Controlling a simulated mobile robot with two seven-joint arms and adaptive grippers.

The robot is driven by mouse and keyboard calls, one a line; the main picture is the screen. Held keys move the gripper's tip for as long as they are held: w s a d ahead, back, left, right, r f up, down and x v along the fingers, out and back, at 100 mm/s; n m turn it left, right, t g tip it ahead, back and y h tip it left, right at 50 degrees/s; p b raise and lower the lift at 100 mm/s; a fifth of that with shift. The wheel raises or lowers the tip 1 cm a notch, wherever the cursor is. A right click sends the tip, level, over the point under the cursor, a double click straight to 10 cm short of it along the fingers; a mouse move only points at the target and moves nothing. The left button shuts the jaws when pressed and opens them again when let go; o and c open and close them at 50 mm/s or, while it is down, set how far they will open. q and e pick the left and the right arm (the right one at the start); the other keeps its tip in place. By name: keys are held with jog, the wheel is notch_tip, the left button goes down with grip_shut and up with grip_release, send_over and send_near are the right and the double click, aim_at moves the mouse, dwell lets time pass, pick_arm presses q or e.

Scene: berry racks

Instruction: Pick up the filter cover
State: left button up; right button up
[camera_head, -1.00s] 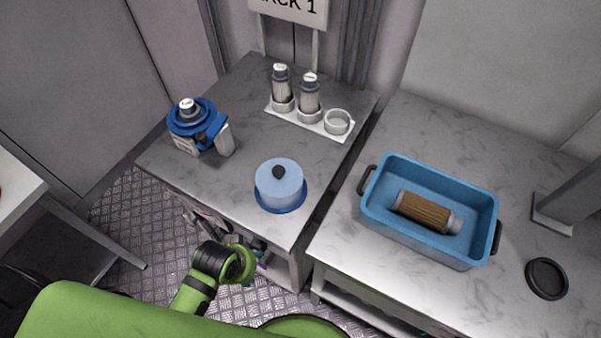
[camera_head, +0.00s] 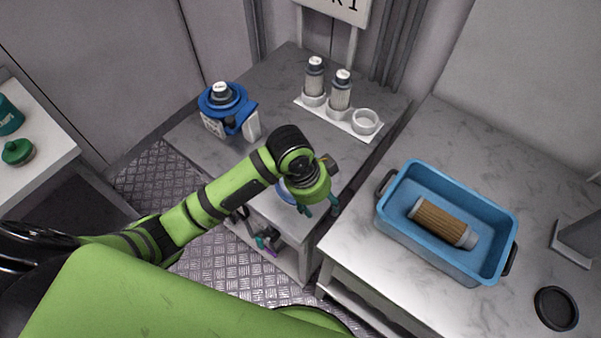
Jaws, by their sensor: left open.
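The filter cover looks to be the light blue round piece with a dark knob on the near part of the left grey table. Now only a blue sliver of it (camera_head: 285,192) shows, because my left arm and gripper hide the rest. My left gripper (camera_head: 320,208) points down over the table's near right corner, at the cover's right side in the picture. Its teal fingers are apart, and I see nothing between them. Whether it touches the cover cannot be told. My right gripper is not in view.
A blue filter housing (camera_head: 222,98) stands at the table's left. A white rack (camera_head: 350,128) holds two filters at the back. On the right table (camera_head: 350,245), a blue bin (camera_head: 385,220) holds a brown filter (camera_head: 440,222); a black disc (camera_head: 555,308) lies at the right.

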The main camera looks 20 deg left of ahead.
pick_arm(q)
jog(key=w+a+r+m+y, duration=0.1)
jog(key=w+a+r, duration=0.1)
jog(key=w, duration=0.1)
jog(key=w+a+r+m+g+y, duration=0.1)
jog(key=w+a+r, duration=0.1)
jog(key=w+a, duration=0.1)
jog(key=w+a+r+m+y, duration=0.1)
jog(key=w+a+r, duration=0.1)
jog(key=w+a, duration=0.1)
jog(key=shift+w+m, duration=0.25)
jog(key=shift+m, duration=0.05)
jog(key=shift+f+p, duration=0.35)
jog(key=shift+f, duration=0.15)
jog(key=f, duration=0.1)
jog(key=f+p, duration=0.1)
jog(key=f, duration=0.1)
jog(key=f+p, duration=0.1)
jog(key=f, duration=0.1)
jog(key=shift+s+d+f, duration=0.15)
jog(key=shift+s+d, duration=0.15)
jog(key=shift+f, duration=0.3)
grip_shut()
